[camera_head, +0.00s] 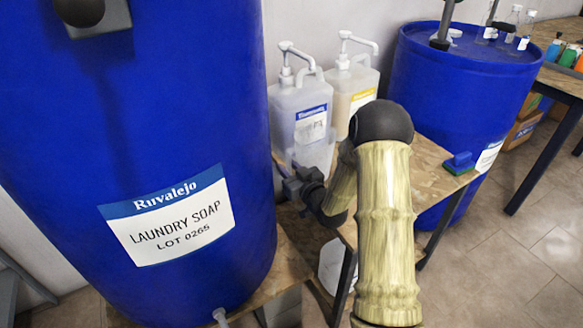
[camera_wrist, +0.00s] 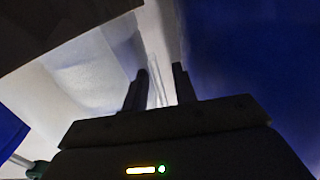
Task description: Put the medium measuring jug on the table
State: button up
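A translucent measuring jug (camera_head: 314,154) is in front of the two pump bottles, at the left end of the wooden table (camera_head: 432,160). I cannot tell whether it rests on the table or is held just above it. My gripper (camera_head: 287,178) is at the jug's lower left, close beside the blue drum. In the wrist view, the jug's pale clear wall (camera_wrist: 92,72) fills the left of centre. The two dark fingers (camera_wrist: 160,76) stand apart with a thin pale strip between them, perhaps the jug's handle. Whether they grip it is unclear.
A big blue laundry soap drum (camera_head: 190,110) fills the left. Two pump bottles (camera_head: 300,105) (camera_head: 352,90) stand against the wall. A second blue drum (camera_head: 455,80) is behind the table. A blue-green sponge (camera_head: 460,163) lies at the table's right edge. The floor at right is clear.

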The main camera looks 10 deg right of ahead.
jog(key=shift+r, duration=0.1)
jog(key=shift+r+p, duration=0.25)
jog(key=shift+p, duration=0.05)
jog(key=v, duration=1.2)
jog(key=shift+p, duration=0.45)
jog(key=shift+w+f, duration=0.1)
jog(key=s+a+r+m+g+h, duration=0.1)
jog(key=s+a+m+g+h, duration=0.1)
jog(key=s+g, duration=0.5)
jog(key=s+a+r+m+g+h, duration=0.2)
jog(key=s+g+h, duration=0.2)
jog(key=s+g, duration=0.3)
jog(key=s, duration=0.4)
jog(key=shift+s, duration=0.2)
